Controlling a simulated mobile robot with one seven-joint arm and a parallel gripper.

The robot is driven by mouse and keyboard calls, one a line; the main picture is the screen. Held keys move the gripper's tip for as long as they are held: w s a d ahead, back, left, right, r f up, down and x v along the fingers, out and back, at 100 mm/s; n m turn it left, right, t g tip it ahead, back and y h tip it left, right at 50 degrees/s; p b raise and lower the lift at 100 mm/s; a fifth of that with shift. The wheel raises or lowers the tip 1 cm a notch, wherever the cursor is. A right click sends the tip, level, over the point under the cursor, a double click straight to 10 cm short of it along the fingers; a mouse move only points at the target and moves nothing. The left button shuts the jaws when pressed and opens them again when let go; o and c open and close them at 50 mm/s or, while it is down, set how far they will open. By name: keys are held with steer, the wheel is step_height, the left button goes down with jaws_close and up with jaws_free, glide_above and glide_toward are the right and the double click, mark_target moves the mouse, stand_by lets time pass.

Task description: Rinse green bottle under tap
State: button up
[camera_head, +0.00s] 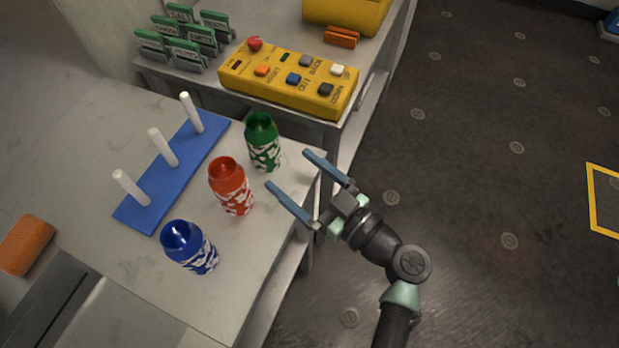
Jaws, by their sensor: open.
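The green bottle (264,143) stands upright and open-topped near the corner of the pale worktop, with a white pattern on its lower half. My gripper (287,169) is open and empty at the worktop's edge. Its two blue fingers point toward the green bottle, which stands just beyond the fingertips and apart from them. A red bottle (231,187) and a blue bottle (190,247) stand upright in a row on the near side of the green one. No tap shows in this view.
A blue rack (170,180) with three white pegs lies behind the bottles. An orange sponge-like block (27,245) lies at far left. A yellow button box (288,79) and several green tags (187,55) sit on the adjoining bench. Open floor (480,150) lies right.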

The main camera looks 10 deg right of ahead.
mark_target(274, 158)
steer(key=b+x, duration=0.2)
steer(key=x, duration=0.3)
steer(key=shift+w+a+f, duration=0.1)
steer(key=shift+a+f, duration=0.05)
steer(key=shift+b+x, duration=0.75)
steer(key=shift+x, duration=0.4)
steer(key=c, duration=1.3)
steer(key=shift+r+p, duration=1.35)
steer(key=shift+r, duration=1.35)
steer(key=shift+f, duration=0.1)
